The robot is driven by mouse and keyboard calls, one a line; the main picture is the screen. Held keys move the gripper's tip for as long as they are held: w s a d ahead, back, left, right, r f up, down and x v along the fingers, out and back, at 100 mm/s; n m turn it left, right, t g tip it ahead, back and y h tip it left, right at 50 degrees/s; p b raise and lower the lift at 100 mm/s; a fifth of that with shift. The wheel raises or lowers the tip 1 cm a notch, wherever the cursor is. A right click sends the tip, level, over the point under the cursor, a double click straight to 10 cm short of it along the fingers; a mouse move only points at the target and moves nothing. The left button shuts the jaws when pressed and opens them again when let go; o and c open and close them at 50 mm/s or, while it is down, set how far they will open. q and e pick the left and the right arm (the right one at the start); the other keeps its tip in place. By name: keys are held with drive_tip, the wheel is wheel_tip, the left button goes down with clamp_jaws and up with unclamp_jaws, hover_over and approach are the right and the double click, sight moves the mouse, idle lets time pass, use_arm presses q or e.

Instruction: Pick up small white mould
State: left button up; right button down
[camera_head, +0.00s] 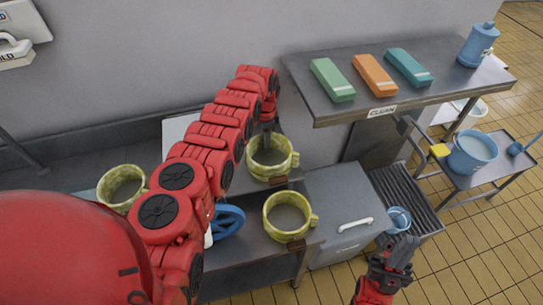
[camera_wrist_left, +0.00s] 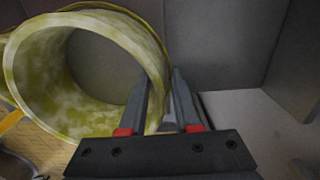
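Three round, open, yellow-green mottled moulds show in the head view: one at the back (camera_head: 254,168), one in front (camera_head: 272,229) and one at the left (camera_head: 108,186). None is plainly white. My left gripper (camera_head: 267,137) reaches down at the back mould's far rim. In the left wrist view a mottled mould (camera_wrist_left: 25,62) fills the left side. My left fingers (camera_wrist_left: 160,108) are apart, with the mould's wall edge between them; firm contact cannot be told. My right gripper (camera_head: 398,252) is low at the right, below a small blue cup; its finger gap is unclear.
A steel table (camera_head: 455,77) bears green (camera_head: 332,80), orange (camera_head: 374,75) and teal (camera_head: 409,67) blocks. A grey lidded box (camera_head: 340,205) stands right of the moulds. A blue cup (camera_head: 399,219) and blue bucket (camera_head: 472,153) are further right. A blue wheel (camera_head: 228,221) is partly behind my arm.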

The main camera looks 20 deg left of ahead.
use_arm(q)
clamp_jaws()
idle(1.1)
